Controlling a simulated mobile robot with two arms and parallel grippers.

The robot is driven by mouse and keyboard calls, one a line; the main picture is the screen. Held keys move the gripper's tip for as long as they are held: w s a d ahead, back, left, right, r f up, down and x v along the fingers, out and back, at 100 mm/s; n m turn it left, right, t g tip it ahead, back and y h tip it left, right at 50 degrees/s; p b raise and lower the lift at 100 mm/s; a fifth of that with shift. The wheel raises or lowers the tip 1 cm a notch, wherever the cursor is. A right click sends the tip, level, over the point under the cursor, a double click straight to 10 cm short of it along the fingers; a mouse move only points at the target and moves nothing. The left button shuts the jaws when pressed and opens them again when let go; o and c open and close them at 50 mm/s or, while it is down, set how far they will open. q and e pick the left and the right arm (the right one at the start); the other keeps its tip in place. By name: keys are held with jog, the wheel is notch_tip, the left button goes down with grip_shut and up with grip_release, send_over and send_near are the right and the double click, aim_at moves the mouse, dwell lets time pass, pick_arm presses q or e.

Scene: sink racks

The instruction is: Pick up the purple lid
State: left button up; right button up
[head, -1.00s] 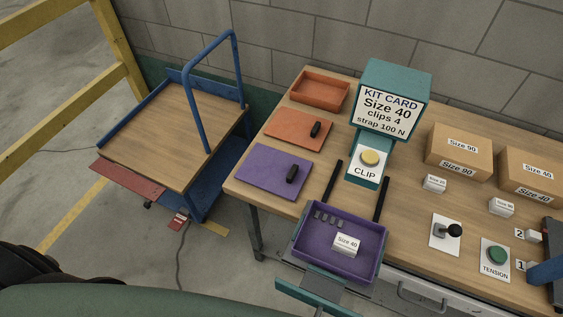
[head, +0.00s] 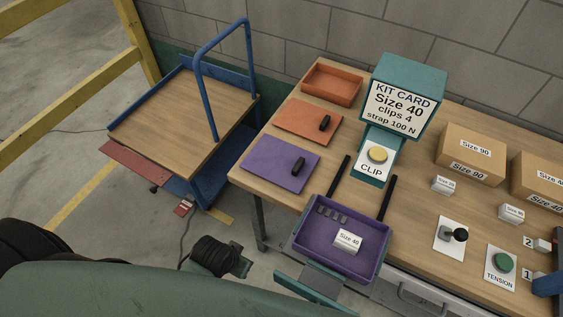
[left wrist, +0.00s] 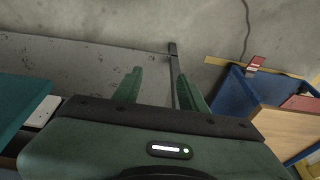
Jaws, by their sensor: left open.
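The purple lid (head: 268,165) is a flat panel with a black handle (head: 298,166) near its right side. It lies on the left end of the wooden table, in front of the orange lid (head: 301,119). My right gripper is not in view.
The purple tray (head: 297,247), holding a small white box (head: 348,241) and several clips, sits at the table's front edge. An orange tray (head: 332,84) stands behind the lids. The kit card stand (head: 410,65) is right of them. A blue cart (head: 205,190) stands left of the table.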

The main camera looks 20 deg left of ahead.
aim_at(298, 164)
pick_arm(q)
jog(key=w+r+t, duration=0.3)
jog(key=w+r, duration=0.2)
jog(key=r, duration=0.7)
jog(key=w+d+r+t, duration=0.1)
jog(key=w+d+t, duration=0.1)
jog(key=w, duration=0.4)
jog(key=w+d+r+t+h, duration=0.1)
jog(key=w+d+t, duration=0.2)
jog(key=w, duration=0.4)
jog(key=w+d+r+t+h, duration=0.1)
jog(key=w+d+t, duration=0.1)
jog(key=w, duration=0.4)
jog(key=shift+w+d+t, duration=0.15)
jog(key=shift+d+t, duration=0.15)
jog(key=shift+d, duration=0.1)
jog(key=shift+s+f+p+x, duration=0.1)
jog(key=shift+f+x, duration=0.1)
jog(key=shift+x, duration=0.8)
jog(key=shift+s+f+p+x, duration=0.1)
jog(key=shift+f+x, duration=0.1)
jog(key=shift+x, duration=0.75)
jog(key=shift+s+f+p+x, duration=0.1)
jog(key=shift+f+x, duration=0.1)
jog(key=shift+x, duration=0.8)
grip_shut()
